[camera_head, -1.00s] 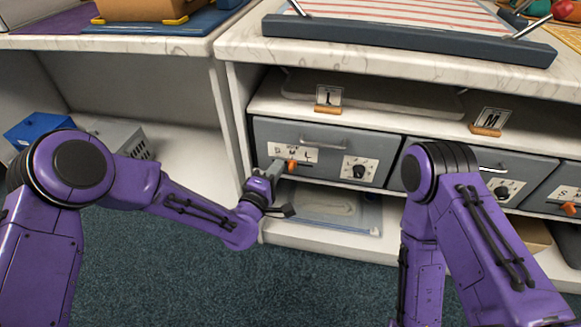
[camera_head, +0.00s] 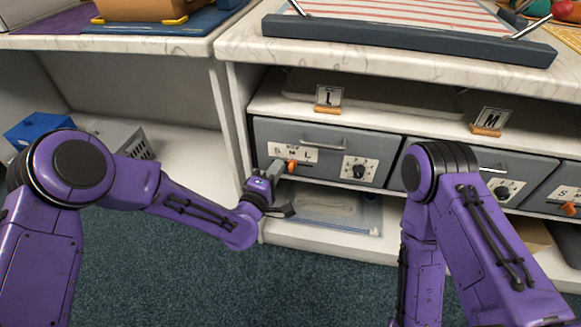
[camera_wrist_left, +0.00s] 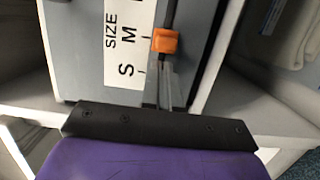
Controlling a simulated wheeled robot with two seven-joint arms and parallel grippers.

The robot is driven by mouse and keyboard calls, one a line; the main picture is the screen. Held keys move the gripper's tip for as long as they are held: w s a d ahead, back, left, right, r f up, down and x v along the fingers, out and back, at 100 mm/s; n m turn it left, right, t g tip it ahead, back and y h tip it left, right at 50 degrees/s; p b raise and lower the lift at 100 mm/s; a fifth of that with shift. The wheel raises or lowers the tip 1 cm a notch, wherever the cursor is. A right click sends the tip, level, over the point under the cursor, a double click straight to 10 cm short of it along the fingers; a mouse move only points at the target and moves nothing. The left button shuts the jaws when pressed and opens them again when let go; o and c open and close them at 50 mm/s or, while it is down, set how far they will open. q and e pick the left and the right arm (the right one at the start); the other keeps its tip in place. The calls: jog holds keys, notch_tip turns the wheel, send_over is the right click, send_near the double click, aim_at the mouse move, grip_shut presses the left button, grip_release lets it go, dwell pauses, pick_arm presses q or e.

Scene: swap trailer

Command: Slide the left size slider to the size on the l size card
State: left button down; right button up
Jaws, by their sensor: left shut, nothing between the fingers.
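The left size slider has an orange knob (camera_head: 291,166) on the front of the left grey drawer (camera_head: 316,134), under a white S M L label. In the left wrist view the knob (camera_wrist_left: 165,41) stands beside the M mark. My left gripper (camera_head: 277,166) is shut and empty, just on the S side of the knob. In the left wrist view its fingertips (camera_wrist_left: 165,68) are at or very near the knob's edge; contact cannot be told. The L size card (camera_head: 329,96) stands in a wooden holder on the shelf above this drawer. My right gripper is out of view.
A dial (camera_head: 359,168) sits on the same drawer, right of the slider, below a bar handle (camera_head: 323,143). An M card (camera_head: 491,119) stands above the middle drawer. A white cabinet wall (camera_head: 229,125) borders the drawer's left.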

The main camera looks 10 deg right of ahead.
aim_at(296, 164)
pick_arm(q)
jog(key=shift+w+r, duration=0.2)
jog(key=shift+r, duration=0.1)
jog(key=shift+s+d, duration=0.3)
jog(key=shift+d, duration=0.35)
jog(key=shift+s+d, duration=0.25)
jog(key=shift+d, duration=0.45)
jog(key=shift+s+d, duration=0.2)
jog(key=shift+d, duration=0.5)
jog(key=shift+w+a+f, duration=0.1)
jog(key=shift+w+a, duration=0.2)
jog(key=shift+a, duration=0.5)
jog(key=shift+s+a, duration=0.25)
jog(key=s+d+v, duration=0.1)
jog(key=v, duration=0.8)
jog(key=shift+d+f+p, duration=0.15)
jog(key=shift+d+p, duration=0.2)
jog(key=shift+p, duration=0.05)
jog(key=shift+s, duration=0.1)
